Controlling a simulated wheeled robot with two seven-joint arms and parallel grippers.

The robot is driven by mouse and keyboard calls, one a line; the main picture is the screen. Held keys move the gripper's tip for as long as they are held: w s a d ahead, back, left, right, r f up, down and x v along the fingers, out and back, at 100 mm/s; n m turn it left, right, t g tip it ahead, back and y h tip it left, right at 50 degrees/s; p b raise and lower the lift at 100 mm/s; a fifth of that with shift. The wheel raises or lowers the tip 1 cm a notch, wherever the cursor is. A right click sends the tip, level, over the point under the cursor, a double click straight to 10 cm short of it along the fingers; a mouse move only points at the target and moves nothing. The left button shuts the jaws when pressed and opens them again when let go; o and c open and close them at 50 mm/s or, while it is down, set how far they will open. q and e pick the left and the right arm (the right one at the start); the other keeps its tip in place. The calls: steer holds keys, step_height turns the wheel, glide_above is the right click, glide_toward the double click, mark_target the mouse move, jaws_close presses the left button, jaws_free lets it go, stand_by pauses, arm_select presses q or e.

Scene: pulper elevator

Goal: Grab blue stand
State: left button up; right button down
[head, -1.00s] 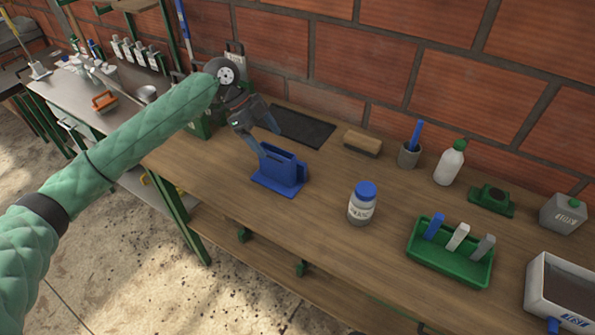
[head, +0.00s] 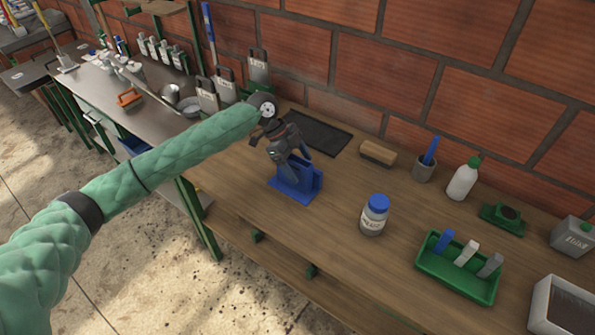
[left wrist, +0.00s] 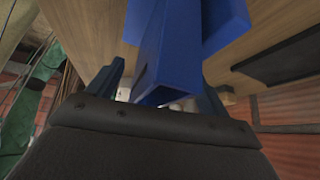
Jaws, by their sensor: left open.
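The blue stand (head: 297,193) is upright on the wooden workbench, a flat base with a slotted holder on top. My left gripper (head: 287,163) is at the stand's upper part, partly covering it from the head camera. In the left wrist view, the blue stand (left wrist: 178,52) reaches down between the two dark fingers of my left gripper (left wrist: 160,85). The fingers are apart, one on each side of it. I cannot tell whether either finger touches it. My right gripper is not in view.
On the workbench (head: 330,232), a blue-capped jar (head: 374,217) stands to the right of the stand. A green tray (head: 455,279) with several sticks lies farther right. A dark mat (head: 316,132) and a brush (head: 377,153) lie behind. The bench in front of the stand is clear.

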arm_select(q)
steer(key=shift+f, duration=0.25)
steer(key=c, duration=1.5)
steer(key=shift+c, duration=0.3)
steer(key=shift+r, duration=0.2)
